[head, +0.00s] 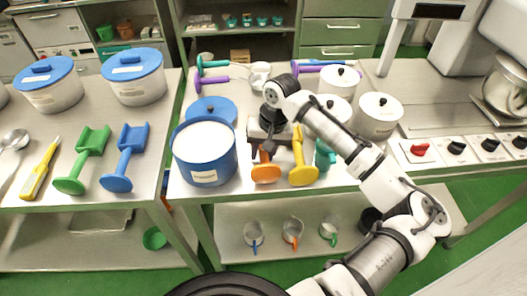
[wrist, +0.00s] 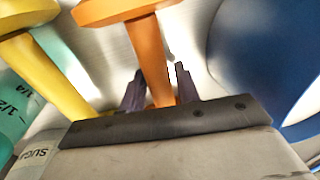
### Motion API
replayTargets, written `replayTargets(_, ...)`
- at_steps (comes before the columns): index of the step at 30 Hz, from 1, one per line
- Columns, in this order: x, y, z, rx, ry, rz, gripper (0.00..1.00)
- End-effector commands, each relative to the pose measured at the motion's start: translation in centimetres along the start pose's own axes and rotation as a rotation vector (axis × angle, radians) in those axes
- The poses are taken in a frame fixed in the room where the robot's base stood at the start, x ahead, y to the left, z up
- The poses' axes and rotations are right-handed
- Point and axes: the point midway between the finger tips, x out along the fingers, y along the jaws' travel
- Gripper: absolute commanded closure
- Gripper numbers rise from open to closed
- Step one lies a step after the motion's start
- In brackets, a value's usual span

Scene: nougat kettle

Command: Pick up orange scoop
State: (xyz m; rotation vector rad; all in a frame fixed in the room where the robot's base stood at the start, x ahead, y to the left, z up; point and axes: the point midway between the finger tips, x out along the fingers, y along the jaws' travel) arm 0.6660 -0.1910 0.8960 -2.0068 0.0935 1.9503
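The orange scoop (head: 266,174) is at the front edge of the middle table, with its flat round handle end toward me. In the wrist view the orange scoop (wrist: 150,50) runs between the fingers of my gripper (wrist: 160,88). A thin pale gap shows between its stem and the right finger; the left finger is close beside or touching it. In the head view my gripper (head: 266,140) is low over the scoop, pointing down, and hides its far part. The scoop's bowl is hidden.
A blue-rimmed sugar tub (head: 205,152) stands close on the left. White lidded pots (head: 378,116) stand to the right, beside my arm.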

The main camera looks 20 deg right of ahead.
Motion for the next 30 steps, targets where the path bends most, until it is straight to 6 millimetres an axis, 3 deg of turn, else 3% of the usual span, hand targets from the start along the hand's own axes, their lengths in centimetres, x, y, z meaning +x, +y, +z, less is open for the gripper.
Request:
replayTargets(1, 0.0, 0.0, 0.0, 0.000, 0.000, 0.000, 0.68)
replayTargets(9, 0.0, 0.0, 0.0, 0.000, 0.000, 0.000, 1.00)
replayTargets(22, -1.1, -0.2, -0.1, -0.001, 0.001, 0.000, 1.00)
replayTargets(26, -3.0, -0.6, -0.1, -0.003, 0.003, 0.000, 1.00)
replayTargets(30, -6.8, -1.4, -0.1, -0.004, 0.005, 0.001, 1.00)
